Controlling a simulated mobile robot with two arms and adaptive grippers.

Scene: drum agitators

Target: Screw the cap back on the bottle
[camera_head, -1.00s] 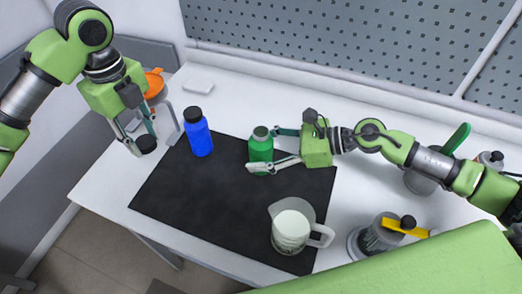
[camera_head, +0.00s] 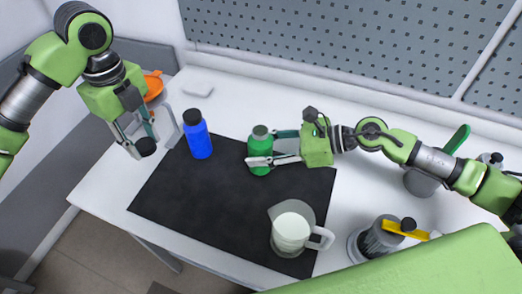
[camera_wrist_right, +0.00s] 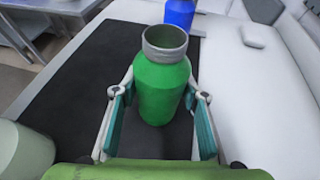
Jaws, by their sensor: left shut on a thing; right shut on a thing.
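The green bottle (camera_head: 260,155) stands upright on the black mat (camera_head: 200,215). Its grey neck is uncapped and open at the top in the right wrist view (camera_wrist_right: 164,90). My right gripper (camera_head: 262,147) is shut on the green bottle, with one finger on each side of its body. My left gripper (camera_head: 142,138) is shut on a black cap (camera_head: 146,147) and holds it at the left, in front of the table's left part and apart from the green bottle. A blue bottle (camera_head: 199,140) with a black cap on it stands on the mat between the cap and the green bottle.
A white pitcher (camera_head: 291,232) stands at the mat's front right. Grey containers, one with a yellow bar (camera_head: 405,230), stand to the right. An orange item (camera_head: 153,84) and a small white block (camera_head: 198,88) are at the back left. The mat's front left is clear.

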